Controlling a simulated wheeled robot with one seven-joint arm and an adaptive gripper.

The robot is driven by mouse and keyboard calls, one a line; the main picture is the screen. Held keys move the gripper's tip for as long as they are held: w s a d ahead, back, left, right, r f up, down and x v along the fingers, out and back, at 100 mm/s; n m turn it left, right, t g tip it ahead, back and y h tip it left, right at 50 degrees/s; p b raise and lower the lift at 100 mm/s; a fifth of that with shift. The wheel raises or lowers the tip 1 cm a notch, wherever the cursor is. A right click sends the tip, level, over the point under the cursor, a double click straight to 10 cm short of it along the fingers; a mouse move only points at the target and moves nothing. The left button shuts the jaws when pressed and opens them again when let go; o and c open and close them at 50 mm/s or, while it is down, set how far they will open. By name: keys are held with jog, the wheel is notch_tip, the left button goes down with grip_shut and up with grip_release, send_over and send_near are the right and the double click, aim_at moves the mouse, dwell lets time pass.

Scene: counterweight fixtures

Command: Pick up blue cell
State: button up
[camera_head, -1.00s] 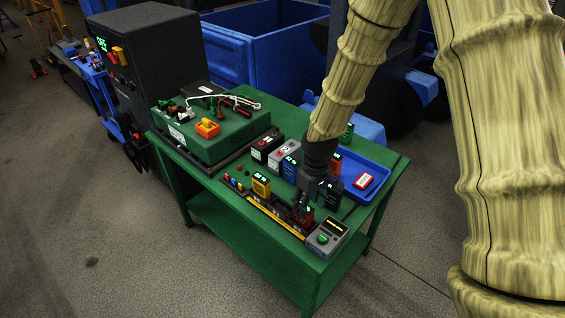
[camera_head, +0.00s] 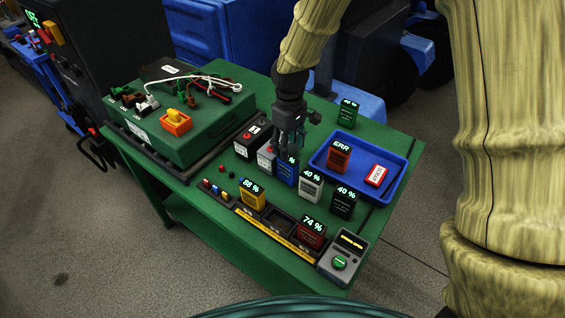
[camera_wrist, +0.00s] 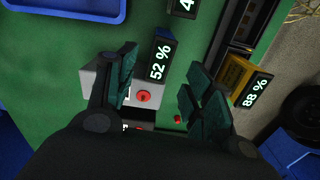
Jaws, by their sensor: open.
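The blue cell (camera_head: 286,174) stands on the green table in a row between a grey-white cell and a light cell reading 40 %. In the wrist view the blue cell (camera_wrist: 161,58), with its 52 % display, lies just ahead of and between the fingers. My gripper (camera_head: 288,150) points down over the row, above and close to the blue cell, partly hiding it. In the wrist view my gripper (camera_wrist: 163,88) is open and nothing is held between its fingers. I cannot tell whether a finger touches the neighbouring grey-white cell (camera_wrist: 95,78).
A yellow 88 % cell (camera_head: 251,196) and a red 74 % cell (camera_head: 311,234) sit in the front rack. A black 40 % cell (camera_head: 344,203) stands to the right. The blue tray (camera_head: 365,194) holds two cells. A green case (camera_head: 200,128) fills the left side.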

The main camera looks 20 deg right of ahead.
aim_at(288, 167)
jog(key=shift+w+f, duration=0.2)
jog(key=shift+a+f, duration=0.15)
jog(key=shift+f, duration=0.1)
jog(key=shift+s+a+f+p, duration=0.1)
jog(key=shift+s+f+p, duration=0.35)
jog(key=shift+s+f, duration=0.4)
jog(key=shift+s, duration=0.2)
jog(key=w+f, duration=0.1)
jog(key=f, duration=0.1)
jog(key=shift+w+f, duration=0.35)
jog(key=shift+f, duration=0.05)
jog(key=shift+s+f+p, duration=0.2)
jog(key=shift+s+p, duration=0.15)
jog(key=shift+p, duration=0.3)
jog(key=f, duration=0.2)
jog(key=w+f+p, duration=0.1)
jog(key=shift+d, duration=0.25)
jog(key=shift+s+f, duration=0.2)
jog(key=shift+f, duration=0.5)
